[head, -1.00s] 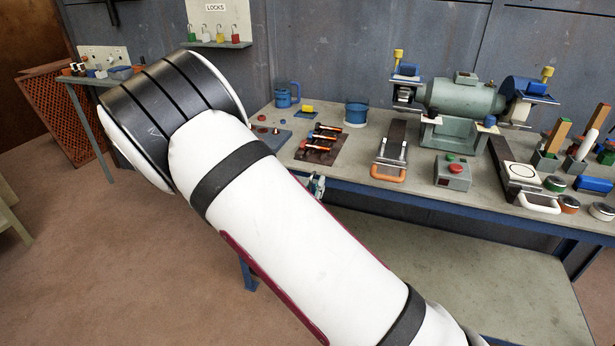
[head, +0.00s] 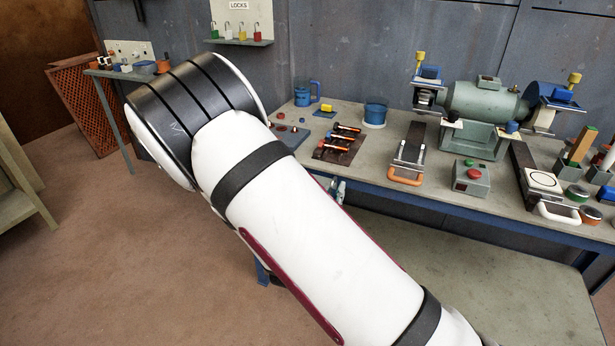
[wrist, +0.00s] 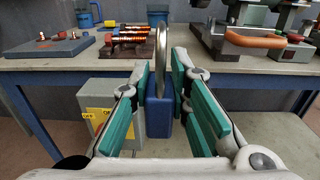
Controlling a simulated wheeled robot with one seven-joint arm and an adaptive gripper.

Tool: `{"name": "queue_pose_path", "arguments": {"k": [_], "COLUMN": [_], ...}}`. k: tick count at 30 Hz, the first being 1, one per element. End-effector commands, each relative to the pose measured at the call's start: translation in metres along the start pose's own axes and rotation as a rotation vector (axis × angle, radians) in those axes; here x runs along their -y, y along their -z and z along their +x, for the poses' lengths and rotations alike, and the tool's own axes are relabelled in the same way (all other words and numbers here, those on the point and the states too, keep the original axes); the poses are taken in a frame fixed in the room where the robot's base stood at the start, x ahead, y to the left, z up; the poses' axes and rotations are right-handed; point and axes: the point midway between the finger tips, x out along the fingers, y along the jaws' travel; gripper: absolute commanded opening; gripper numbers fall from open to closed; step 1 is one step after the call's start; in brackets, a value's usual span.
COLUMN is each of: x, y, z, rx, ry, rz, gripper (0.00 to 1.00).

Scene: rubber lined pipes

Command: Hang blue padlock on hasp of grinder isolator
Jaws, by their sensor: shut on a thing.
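My gripper (wrist: 161,82) is shut on the blue padlock (wrist: 159,118) in the wrist view. Its green-padded fingers stand on either side of the padlock, and the steel shackle points up. A grey box with a yellow label (wrist: 98,118), likely the isolator, is beyond and left of the padlock, below the bench top. Its hasp cannot be made out. The green bench grinder (head: 480,105) stands at the back of the bench in the head view.
Several other padlocks hang under the LOCKS sign (head: 238,5). Open floor lies left of the bench.

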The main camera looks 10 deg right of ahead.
Motion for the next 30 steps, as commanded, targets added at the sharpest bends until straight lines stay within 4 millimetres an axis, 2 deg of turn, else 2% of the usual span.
{"name": "queue_pose_path", "arguments": {"k": [3, 14, 17, 30], "x": [-0.008, -0.009, -0.014, -0.070], "y": [0.002, 0.000, 0.001, 0.011], "z": [0.010, 0.012, 0.018, 0.101], "rx": [-0.003, -0.006, -0.004, -0.003], "ry": [0.018, 0.025, 0.024, 0.025], "rz": [0.004, 0.002, 0.003, 0.005], "gripper": [0.00, 0.00, 0.00, 0.00]}}
